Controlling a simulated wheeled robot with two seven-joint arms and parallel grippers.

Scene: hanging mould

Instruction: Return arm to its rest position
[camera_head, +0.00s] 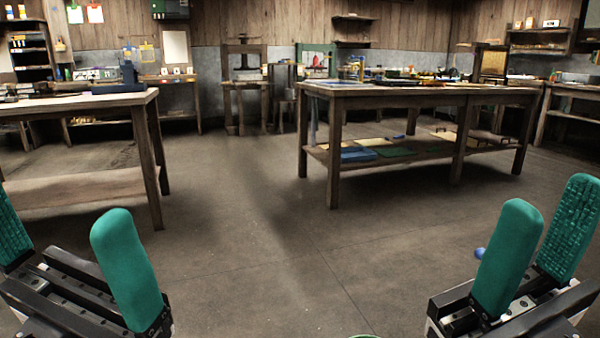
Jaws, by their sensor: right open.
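My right gripper (545,208) is at the lower right, with two teal padded fingers apart and nothing between them. My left gripper (58,222) is at the lower left, its teal fingers wide apart and empty; its outer finger is cut off by the picture's left edge. Both grippers are in front of the open floor, apart from the tables. I cannot make out a hanging mould for certain.
A wooden workbench (405,90) with a loaded lower shelf stands at the centre right. Another table (75,101) stands at the left. The floor (250,220) between them is clear. A small blue ball-like thing (479,253) shows beside my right gripper.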

